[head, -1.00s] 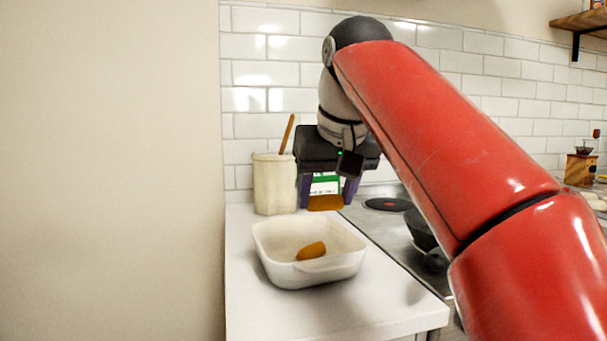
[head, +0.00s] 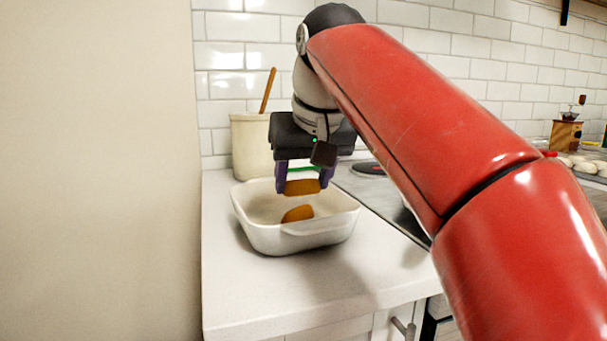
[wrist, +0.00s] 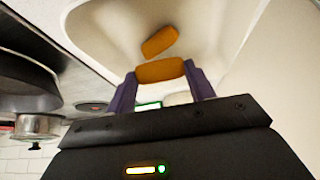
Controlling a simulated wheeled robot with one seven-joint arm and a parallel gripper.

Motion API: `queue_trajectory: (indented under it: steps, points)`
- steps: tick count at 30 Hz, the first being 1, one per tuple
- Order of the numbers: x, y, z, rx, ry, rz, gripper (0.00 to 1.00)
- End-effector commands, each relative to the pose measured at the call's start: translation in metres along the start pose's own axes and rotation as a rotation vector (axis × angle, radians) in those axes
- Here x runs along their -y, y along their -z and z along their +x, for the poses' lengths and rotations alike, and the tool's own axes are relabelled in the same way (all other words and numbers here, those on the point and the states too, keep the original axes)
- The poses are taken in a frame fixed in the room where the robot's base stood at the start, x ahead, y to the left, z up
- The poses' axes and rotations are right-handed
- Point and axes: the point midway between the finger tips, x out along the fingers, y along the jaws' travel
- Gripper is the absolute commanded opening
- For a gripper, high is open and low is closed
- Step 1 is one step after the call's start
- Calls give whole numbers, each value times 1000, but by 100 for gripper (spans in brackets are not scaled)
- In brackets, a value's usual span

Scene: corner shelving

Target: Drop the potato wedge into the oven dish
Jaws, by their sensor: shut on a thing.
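My gripper (head: 303,186) is shut on an orange-brown potato wedge (head: 302,187), held between its purple fingers. The held wedge also shows in the wrist view (wrist: 160,70). It hangs over the white oven dish (head: 310,238), near the dish's far side. A second potato wedge (head: 297,213) lies inside the dish; it also shows in the wrist view (wrist: 159,41), just beyond the held one. The dish sits on the white counter and fills much of the upper wrist view (wrist: 90,32).
A cream crock (head: 250,147) with a wooden utensil (head: 267,90) stands behind the dish by the tiled wall. A dark hob (head: 385,200) lies to the right, partly hidden by my arm. The counter (head: 260,290) in front of the dish is clear.

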Motion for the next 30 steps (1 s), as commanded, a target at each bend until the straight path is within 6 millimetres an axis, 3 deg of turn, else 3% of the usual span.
queue_trajectory:
  steps: [8,9,14,23,30]
  points:
    - [0,0,0,0,0,0,32]
    - [0,0,0,0,0,0,57]
    - [0,0,0,0,0,0,78]
    - [0,0,-2,0,0,0,79]
    - [0,2,-38,-4,0,0,79]
